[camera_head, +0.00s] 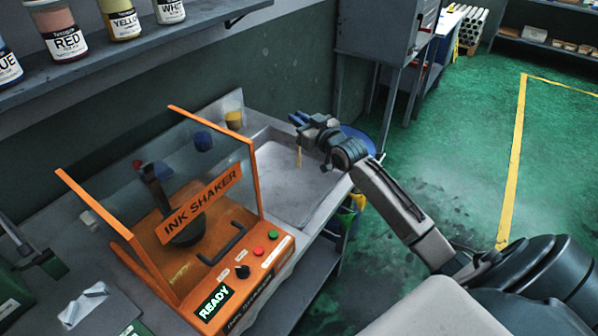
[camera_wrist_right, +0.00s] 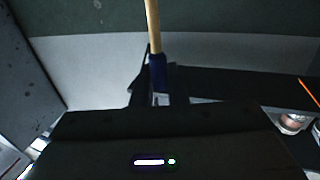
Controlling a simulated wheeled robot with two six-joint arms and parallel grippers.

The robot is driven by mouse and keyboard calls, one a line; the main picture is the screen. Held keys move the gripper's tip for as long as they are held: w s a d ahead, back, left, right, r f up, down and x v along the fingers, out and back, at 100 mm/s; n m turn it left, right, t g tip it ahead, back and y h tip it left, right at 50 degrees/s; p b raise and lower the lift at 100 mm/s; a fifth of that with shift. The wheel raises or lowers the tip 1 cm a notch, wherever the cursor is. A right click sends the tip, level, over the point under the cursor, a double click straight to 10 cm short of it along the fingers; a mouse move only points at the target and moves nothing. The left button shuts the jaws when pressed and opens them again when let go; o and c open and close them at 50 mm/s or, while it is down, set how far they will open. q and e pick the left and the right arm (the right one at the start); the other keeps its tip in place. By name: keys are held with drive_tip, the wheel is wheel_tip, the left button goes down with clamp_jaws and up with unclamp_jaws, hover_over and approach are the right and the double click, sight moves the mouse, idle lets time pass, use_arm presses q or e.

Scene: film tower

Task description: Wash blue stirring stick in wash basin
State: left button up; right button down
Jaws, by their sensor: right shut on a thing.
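My right gripper (camera_head: 312,124) is above the far right part of the wash basin (camera_head: 280,183). I cannot tell whether the stick's tip touches the basin floor. My left gripper is not in view.
The orange ink shaker (camera_head: 265,277) with a clear cover stands left of the basin. A yellow cup (camera_head: 234,119) stands behind the basin. Ink jars, including a red one (camera_head: 62,35), line the shelf at upper left. Green floor (camera_head: 455,130) is open to the right.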

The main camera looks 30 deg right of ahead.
wheel_tip(320, 180, up, 4)
drive_tip(key=p, duration=0.3)
drive_tip(key=shift+r, duration=0.1)
idle(0.3)
idle(0.4)
